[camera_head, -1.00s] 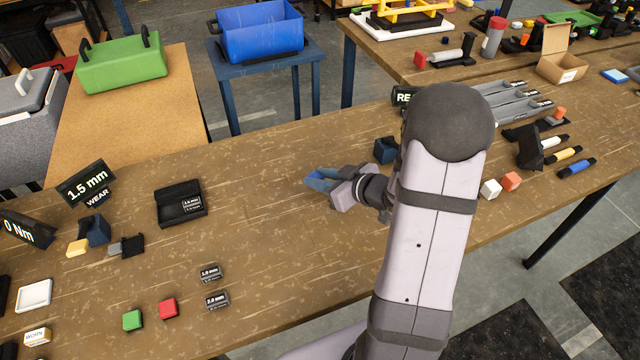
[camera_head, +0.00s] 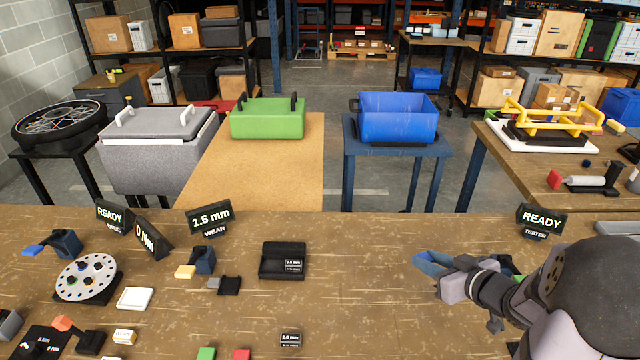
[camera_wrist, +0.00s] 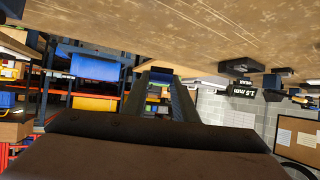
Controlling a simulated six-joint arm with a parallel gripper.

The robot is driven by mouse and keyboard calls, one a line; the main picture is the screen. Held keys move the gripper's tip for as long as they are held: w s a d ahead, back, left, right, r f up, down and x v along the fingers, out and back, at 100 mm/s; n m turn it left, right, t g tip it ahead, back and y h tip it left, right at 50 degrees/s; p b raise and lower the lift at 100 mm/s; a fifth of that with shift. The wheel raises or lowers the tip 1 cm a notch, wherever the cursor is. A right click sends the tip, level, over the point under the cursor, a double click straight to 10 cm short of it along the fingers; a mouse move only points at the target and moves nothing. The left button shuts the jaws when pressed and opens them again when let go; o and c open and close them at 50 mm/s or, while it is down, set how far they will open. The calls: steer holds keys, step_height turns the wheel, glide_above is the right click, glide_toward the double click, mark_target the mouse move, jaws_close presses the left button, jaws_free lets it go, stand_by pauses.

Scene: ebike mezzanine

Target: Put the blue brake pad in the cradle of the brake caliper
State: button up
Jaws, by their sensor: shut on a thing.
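My gripper (camera_head: 424,263) is above the right part of the bench, its blue-tipped fingers pointing left. In the wrist view its fingers (camera_wrist: 163,82) close on a small dark piece (camera_wrist: 161,72) at the tips. I take this for the blue brake pad, though the fingers hide most of it. A black block with a recess and a small white label (camera_head: 283,260), seemingly the brake caliper, sits on the bench left of my gripper, apart from it. It looks empty.
A 1.5 mm sign (camera_head: 209,217), a yellow piece (camera_head: 185,271) and a drilled disc (camera_head: 86,278) stand further left. A green block (camera_head: 206,353) and a red block (camera_head: 241,354) lie at the front. The bench between my gripper and the black block is clear.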

steer(key=a+f+n+g+y+p, duration=0.1)
steer(key=a+n+y, duration=0.1)
steer(key=a, duration=0.7)
steer(key=a+f+n+g+y, duration=0.1)
steer(key=a+n+g+y, duration=0.15)
steer(key=a, duration=0.65)
step_height(320, 180, up, 5)
steer(key=n+g+y, duration=0.2)
steer(key=n+g, duration=0.2)
steer(key=n, duration=0.1)
glide_above(277, 270)
steer(key=shift+s+r+t+p, duration=0.1)
steer(key=shift+r+t+p, duration=0.1)
steer(key=shift+t+p, duration=0.15)
steer(key=shift+m, duration=0.25)
steer(key=shift+f+p, duration=0.4)
steer(key=shift+f, duration=4.6)
steer(key=shift+f, duration=0.35)
steer(key=shift+f, duration=0.3)
